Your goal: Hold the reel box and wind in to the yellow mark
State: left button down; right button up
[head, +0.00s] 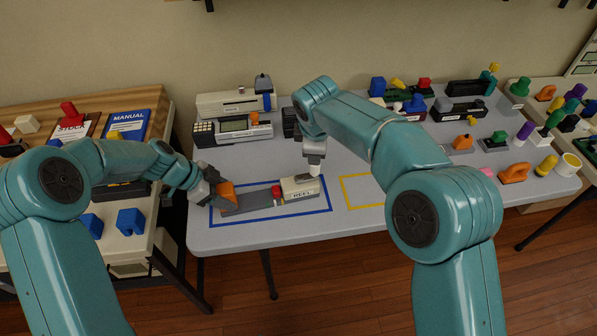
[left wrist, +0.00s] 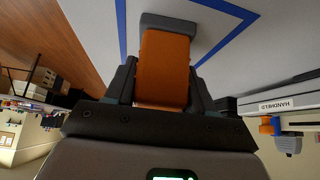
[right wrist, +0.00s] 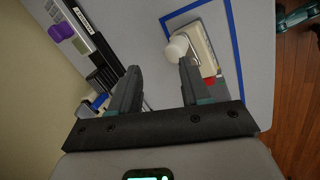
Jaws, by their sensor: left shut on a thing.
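The cream reel box (head: 300,187), labelled REEL, lies inside a blue outline on the grey table. A red part (head: 276,192) sits at its left end, and a white knob (right wrist: 178,48) stands on it. A grey strip (head: 248,203) runs left from it to an orange block (head: 227,192). My left gripper (head: 217,189) is shut on this block, which fills its jaws in the left wrist view (left wrist: 164,68). My right gripper (right wrist: 157,72) is open and empty; in the head view it is above the knob.
A yellow outline (head: 345,190) lies on the table just right of the blue one, partly behind my right arm. Handheld devices (head: 233,103) stand along the back left. Several small coloured pieces crowd the right side. A wooden side table (head: 60,93) stands at left.

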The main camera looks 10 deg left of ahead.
pick_arm(q)
jog(key=shift+s+f, duration=0.1)
jog(key=shift+f, duration=0.1)
jog(key=c, duration=0.6)
grip_release()
jog(key=shift+o, duration=1.4)
jog(key=shift+a, duration=0.1)
jog(key=shift+r, duration=0.15)
jog(key=shift+r, duration=0.2)
jog(key=v, duration=0.7)
jog(key=shift+a, duration=0.1)
